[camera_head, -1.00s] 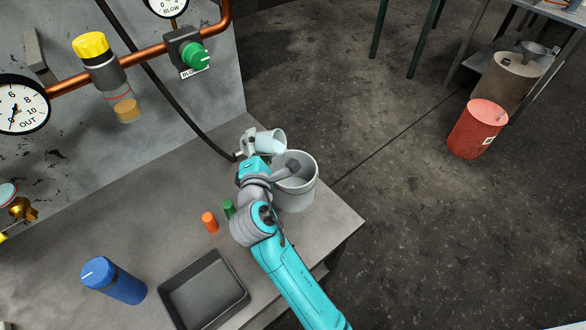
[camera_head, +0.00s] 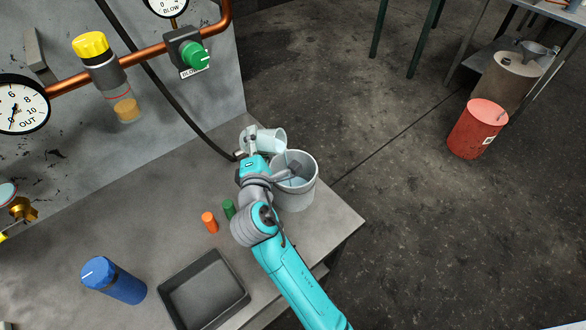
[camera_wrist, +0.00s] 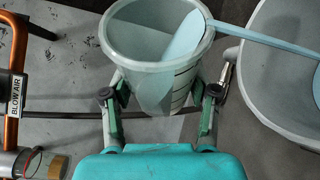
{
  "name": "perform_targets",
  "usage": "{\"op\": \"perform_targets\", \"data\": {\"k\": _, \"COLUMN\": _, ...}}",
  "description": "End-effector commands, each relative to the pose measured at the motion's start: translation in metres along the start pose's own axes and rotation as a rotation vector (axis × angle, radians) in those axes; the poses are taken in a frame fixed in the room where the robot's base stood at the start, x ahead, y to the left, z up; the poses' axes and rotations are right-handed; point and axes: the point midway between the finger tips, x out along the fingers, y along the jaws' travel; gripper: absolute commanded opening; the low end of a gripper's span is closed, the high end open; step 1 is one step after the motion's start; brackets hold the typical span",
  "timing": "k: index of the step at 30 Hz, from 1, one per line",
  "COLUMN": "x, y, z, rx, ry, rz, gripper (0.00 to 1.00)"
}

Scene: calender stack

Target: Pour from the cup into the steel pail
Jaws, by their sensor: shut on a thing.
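A pale grey cup (camera_head: 266,141) is tilted toward the right above the table, its mouth facing the steel pail (camera_head: 300,197). My gripper (camera_head: 247,146) is shut on the cup, with its fingers on either side of it in the wrist view (camera_wrist: 158,105). The cup (camera_wrist: 150,45) holds light blue liquid, and a thin stream (camera_wrist: 262,38) runs from its rim to the right. The pail (camera_wrist: 245,80) shows at the right edge of the wrist view, with light blue liquid inside. The pail stands upright near the table's right corner, partly hidden by my arm.
An orange cylinder (camera_head: 210,222) and a green one (camera_head: 229,209) stand left of my arm. A dark tray (camera_head: 204,290) and a blue bottle (camera_head: 113,280) are nearer the front. A panel with gauges and copper pipe (camera_head: 120,66) rises behind the table.

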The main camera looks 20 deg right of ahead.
Motion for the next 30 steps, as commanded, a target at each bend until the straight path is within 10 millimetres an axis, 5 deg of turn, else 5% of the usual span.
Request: {"op": "perform_targets", "data": {"k": 30, "x": -0.0032, "y": -0.0049, "z": 0.0068, "rx": 0.102, "ry": -0.012, "rz": 0.043, "gripper": 0.14}}
